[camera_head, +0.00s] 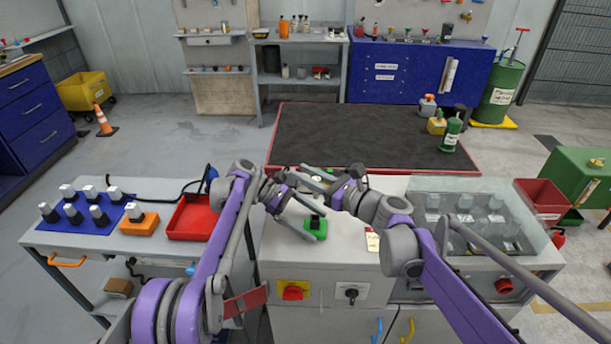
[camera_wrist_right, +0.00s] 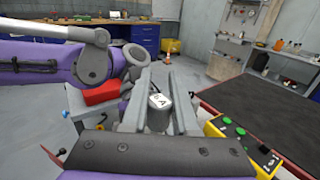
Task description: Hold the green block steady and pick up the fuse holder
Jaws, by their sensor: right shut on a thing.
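The green block (camera_head: 316,231) sits on the grey bench top, with a dark piece (camera_head: 315,221) on its upper side. My left gripper (camera_head: 304,204) is just above and behind the block in the head view. I cannot tell whether it touches the block or how wide its fingers stand. My right gripper (camera_head: 318,187) is above and behind the block, close to the left gripper. In the right wrist view my right gripper (camera_wrist_right: 158,88) is shut on the fuse holder, a grey capped piece (camera_wrist_right: 158,101) marked "6 A". The fuse holder is hard to make out in the head view.
Left on the bench are a blue mat (camera_head: 72,224) with several similar capped pieces, an orange block (camera_head: 138,226) with one more, and a red tray (camera_head: 190,224). A yellow box with green buttons (camera_wrist_right: 238,133) is near the right gripper. A clear case (camera_head: 480,205) stands right.

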